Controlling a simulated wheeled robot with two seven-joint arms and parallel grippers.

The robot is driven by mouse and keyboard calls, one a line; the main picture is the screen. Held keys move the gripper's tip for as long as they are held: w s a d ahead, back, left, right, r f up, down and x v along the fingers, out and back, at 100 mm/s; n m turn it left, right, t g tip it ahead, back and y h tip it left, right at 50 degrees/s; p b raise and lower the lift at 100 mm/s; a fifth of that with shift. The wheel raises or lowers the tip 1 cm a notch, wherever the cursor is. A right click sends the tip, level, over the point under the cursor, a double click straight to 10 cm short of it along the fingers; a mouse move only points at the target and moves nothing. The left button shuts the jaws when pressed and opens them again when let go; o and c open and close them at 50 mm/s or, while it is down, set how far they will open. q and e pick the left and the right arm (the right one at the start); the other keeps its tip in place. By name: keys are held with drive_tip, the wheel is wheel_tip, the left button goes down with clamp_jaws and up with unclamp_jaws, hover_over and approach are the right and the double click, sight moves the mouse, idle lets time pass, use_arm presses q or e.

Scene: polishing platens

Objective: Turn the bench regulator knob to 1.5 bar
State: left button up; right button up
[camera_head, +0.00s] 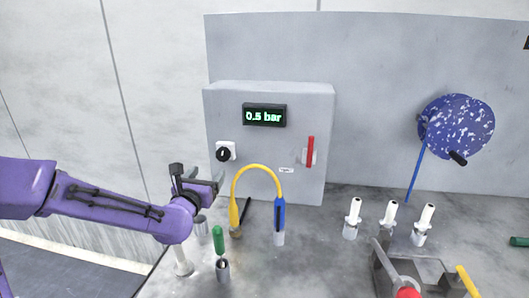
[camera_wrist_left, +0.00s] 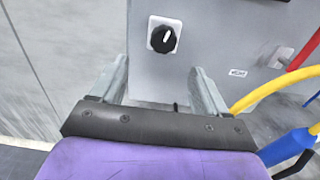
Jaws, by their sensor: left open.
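The regulator knob (camera_head: 223,154) is a black round knob on a white square plate, on the left front of a grey box. The box's display (camera_head: 264,115) reads 0.5 bar in green. In the left wrist view the knob (camera_wrist_left: 162,39) has a white pointer mark that points nearly straight up, leaning slightly right. My left gripper (camera_head: 207,178) is open and empty, just below and left of the knob in the head view. In the left wrist view its two fingers (camera_wrist_left: 158,82) stand apart, with the knob beyond them, above the gap. The right gripper is not in view.
A red lever (camera_head: 310,150) sits on the box's right side. A yellow and blue hose loop (camera_head: 258,168) stands in front of the box. A green-handled tool (camera_head: 218,240) stands below the gripper. White-topped bottles (camera_head: 388,215) and a grey caddy (camera_head: 432,272) are to the right.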

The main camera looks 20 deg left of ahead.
sight(222, 156)
use_arm(q)
drive_tip(key=x, duration=1)
drive_tip(key=shift+d+r+b, duration=0.1)
drive_tip(key=shift+d+b, duration=0.3)
drive_tip(key=shift+w+a, duration=0.2)
drive_tip(key=shift+w, duration=0.1)
drive_tip(key=c, duration=1)
